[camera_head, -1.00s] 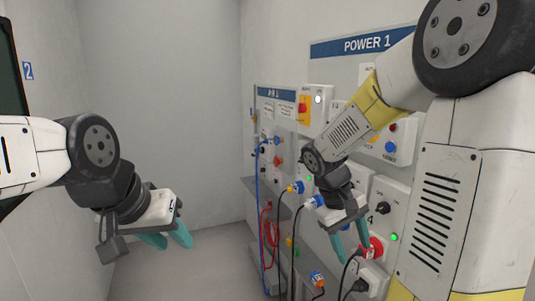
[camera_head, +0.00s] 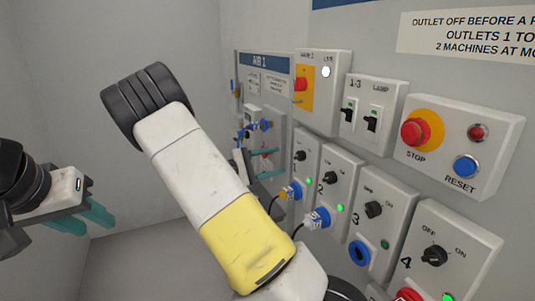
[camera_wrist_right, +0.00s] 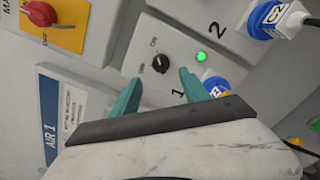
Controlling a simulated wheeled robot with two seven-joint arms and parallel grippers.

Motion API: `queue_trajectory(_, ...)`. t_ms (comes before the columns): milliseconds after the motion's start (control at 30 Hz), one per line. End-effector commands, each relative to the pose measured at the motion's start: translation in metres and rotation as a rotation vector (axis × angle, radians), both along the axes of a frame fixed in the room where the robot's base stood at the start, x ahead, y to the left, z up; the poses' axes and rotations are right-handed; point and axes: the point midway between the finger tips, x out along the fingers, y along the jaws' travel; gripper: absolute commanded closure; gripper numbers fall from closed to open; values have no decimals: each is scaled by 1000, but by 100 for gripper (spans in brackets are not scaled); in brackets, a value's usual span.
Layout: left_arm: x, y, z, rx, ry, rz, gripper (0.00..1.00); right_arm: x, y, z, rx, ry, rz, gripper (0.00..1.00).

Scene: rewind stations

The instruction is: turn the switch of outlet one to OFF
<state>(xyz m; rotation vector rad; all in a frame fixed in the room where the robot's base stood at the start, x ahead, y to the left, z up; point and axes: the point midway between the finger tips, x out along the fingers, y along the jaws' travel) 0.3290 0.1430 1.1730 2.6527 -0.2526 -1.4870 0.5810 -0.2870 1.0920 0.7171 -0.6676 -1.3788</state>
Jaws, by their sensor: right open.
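Outlet one is a pale wall box (camera_head: 305,178) with a black rotary switch (camera_head: 300,156), left of outlet 2. In the right wrist view the switch (camera_wrist_right: 161,63) is in plain sight beside a lit green lamp (camera_wrist_right: 201,56) and the digit 1. Its pointer is too small to read surely. My right gripper (camera_head: 266,164) is open and empty; in its wrist view the teal fingertips (camera_wrist_right: 160,88) lie either side of the switch's line, short of it and apart from it. My left gripper (camera_head: 84,216) is open and empty at the far left, away from the panel.
A blue plug (camera_wrist_right: 218,85) sits close to one right fingertip. Outlet 2 (camera_head: 329,190), with its switch and blue plug (camera_head: 317,217), is beside outlet one. The MAIN switch box (camera_head: 325,95) is above, and the AIR 1 panel (camera_head: 264,75) is to the left.

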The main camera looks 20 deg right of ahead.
Motion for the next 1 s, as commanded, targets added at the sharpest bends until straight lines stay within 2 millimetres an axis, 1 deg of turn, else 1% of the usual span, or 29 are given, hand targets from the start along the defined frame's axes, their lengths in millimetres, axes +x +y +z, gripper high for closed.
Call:
queue_trajectory(200,0,0,0,0,0,0,64,2,-36,0,2,1,-5,46)
queue_trajectory(400,0,0,0,0,0,0,64,4,-62,0,3,0,-5,46)
queue_trajectory(567,0,0,0,0,0,0,64,5,-71,-1,4,1,-2,46)
queue_trajectory(800,0,0,0,0,0,0,64,5,-71,0,4,1,-2,46)
queue_trajectory(867,0,0,0,0,0,0,64,5,-71,-1,4,1,-2,58)
queue_trajectory(1000,0,0,0,0,0,0,64,5,-71,-1,5,0,-2,86)
